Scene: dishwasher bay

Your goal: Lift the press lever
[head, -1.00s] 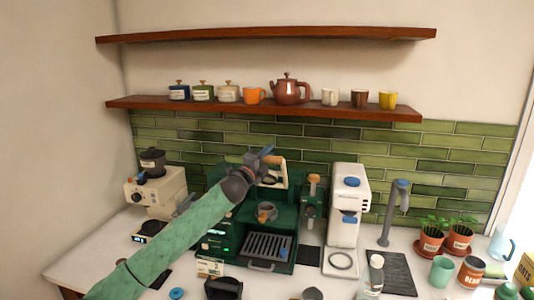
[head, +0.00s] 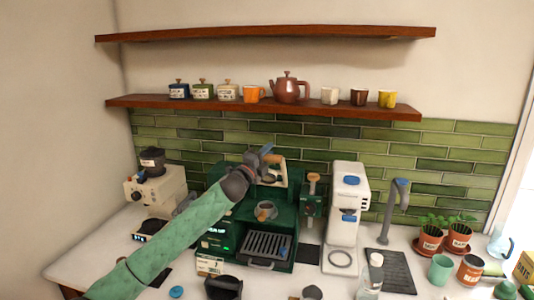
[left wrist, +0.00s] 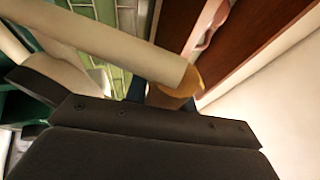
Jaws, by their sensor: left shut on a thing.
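The green press machine (head: 225,228) stands on the counter against the tiled wall. Its cream press lever (head: 282,177) is raised at the top of the machine, partly hidden behind my left gripper (head: 268,155). My left gripper is shut on the lever near its wooden end. In the left wrist view the cream lever bar (left wrist: 120,50) runs from the upper left to a wooden tip, just beyond the dark gripper body. The fingertips are mostly hidden there. My right gripper is not in view.
A cream grinder (head: 160,190) stands left of the machine, and a white dispenser (head: 346,205) stands to its right. A wooden shelf (head: 230,106) with a teapot (head: 289,90) and mugs hangs above. Potted plants (head: 431,243) stand further right.

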